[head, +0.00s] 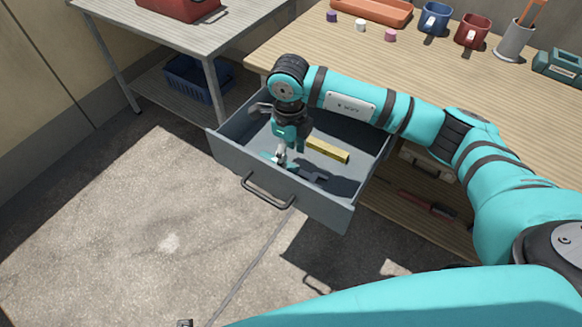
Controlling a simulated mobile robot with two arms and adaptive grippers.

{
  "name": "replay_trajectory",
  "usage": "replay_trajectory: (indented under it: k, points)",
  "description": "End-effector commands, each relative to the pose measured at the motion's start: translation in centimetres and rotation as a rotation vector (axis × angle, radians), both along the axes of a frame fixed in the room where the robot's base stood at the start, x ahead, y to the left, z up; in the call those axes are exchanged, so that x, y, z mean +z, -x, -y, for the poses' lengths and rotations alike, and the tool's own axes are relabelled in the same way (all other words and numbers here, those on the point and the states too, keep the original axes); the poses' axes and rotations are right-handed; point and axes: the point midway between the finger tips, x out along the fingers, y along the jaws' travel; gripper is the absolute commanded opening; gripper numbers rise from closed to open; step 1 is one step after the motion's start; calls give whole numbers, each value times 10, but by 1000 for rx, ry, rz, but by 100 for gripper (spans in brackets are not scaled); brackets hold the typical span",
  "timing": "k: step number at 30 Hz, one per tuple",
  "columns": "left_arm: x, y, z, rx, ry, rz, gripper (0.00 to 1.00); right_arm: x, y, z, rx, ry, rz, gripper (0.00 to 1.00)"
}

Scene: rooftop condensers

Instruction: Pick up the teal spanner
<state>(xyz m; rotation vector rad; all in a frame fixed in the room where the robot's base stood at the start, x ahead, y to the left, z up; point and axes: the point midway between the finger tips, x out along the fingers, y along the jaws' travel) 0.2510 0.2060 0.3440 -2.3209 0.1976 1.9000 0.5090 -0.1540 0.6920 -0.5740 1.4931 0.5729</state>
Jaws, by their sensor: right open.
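The open grey drawer (235,155) juts out below the workbench. My right gripper (281,158) points down into it from above, jaws open. A small teal piece (267,157) shows on the drawer floor beside the fingertips; it looks like part of the teal spanner, and the gripper covers much of it. I cannot tell whether the fingers touch it. A dark tool-like shape (312,175) lies just right of the fingertips, and a yellow bar (328,149) lies farther back. My left gripper is not in view.
The drawer's front wall with its dark handle (267,190) stands nearest me. A metal table (225,30) is at left. Concrete floor in front is clear.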

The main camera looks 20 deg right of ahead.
Motion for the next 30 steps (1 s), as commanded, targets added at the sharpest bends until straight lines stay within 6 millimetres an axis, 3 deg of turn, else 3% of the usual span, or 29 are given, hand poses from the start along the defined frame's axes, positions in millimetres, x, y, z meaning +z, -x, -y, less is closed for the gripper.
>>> replay_trajectory:
  k: [10,18,30]
  points:
    - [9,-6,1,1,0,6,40,-46,0,4,-1,0,-3,50]
    - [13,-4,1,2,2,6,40,-49,0,4,0,-1,-1,49]
    - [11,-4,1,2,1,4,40,-49,0,4,0,-1,-1,0]
